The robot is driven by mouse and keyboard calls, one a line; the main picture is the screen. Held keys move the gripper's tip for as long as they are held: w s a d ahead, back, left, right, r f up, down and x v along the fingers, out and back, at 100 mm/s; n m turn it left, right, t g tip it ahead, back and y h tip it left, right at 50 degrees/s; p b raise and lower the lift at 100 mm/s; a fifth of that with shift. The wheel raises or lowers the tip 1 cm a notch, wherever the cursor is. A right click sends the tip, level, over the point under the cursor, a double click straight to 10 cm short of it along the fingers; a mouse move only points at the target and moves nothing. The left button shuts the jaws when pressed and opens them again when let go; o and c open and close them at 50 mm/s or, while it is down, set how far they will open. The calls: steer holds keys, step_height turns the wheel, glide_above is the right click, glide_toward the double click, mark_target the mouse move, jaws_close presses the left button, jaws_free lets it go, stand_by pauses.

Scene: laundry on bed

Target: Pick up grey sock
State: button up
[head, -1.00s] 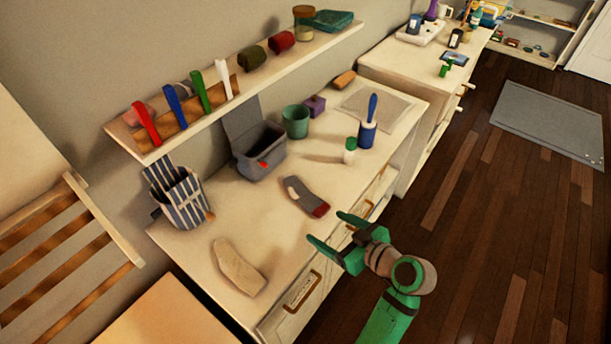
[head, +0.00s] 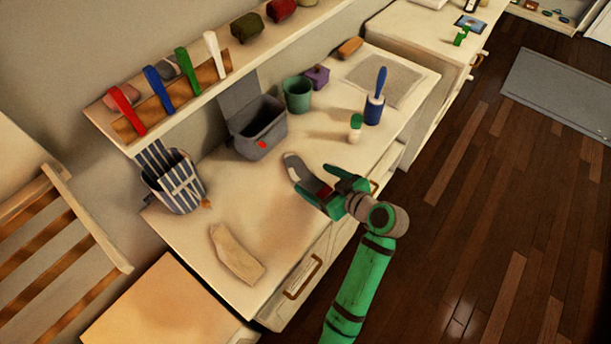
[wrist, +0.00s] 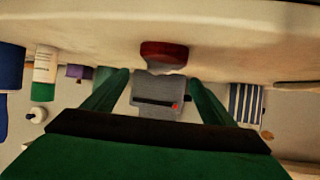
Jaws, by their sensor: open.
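The grey sock (head: 298,172) with a dark red end lies on the white dresser top (head: 290,225) in the head view. My green gripper (head: 326,188) is open at the sock's red end, at the dresser's front edge. Its fingers cover part of that end. In the wrist view the sock's red end (wrist: 164,50) shows ahead, between and beyond the two fingertips of my gripper (wrist: 158,75). The rest of the sock is mostly hidden there. I cannot tell whether the fingers touch it.
A grey open box (head: 262,135), a green cup (head: 298,95), a white bottle with green cap (head: 355,130) and a blue lint roller (head: 374,108) stand behind. A striped bag (head: 178,185) and a beige sock (head: 235,255) are to the left. A shelf (head: 250,60) overhangs the back.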

mark_target(302, 173)
steer(key=shift+x, duration=2.15)
steer(key=shift+s+a, duration=0.15)
steer(key=c, duration=1.1)
steer(key=shift+r, duration=0.1)
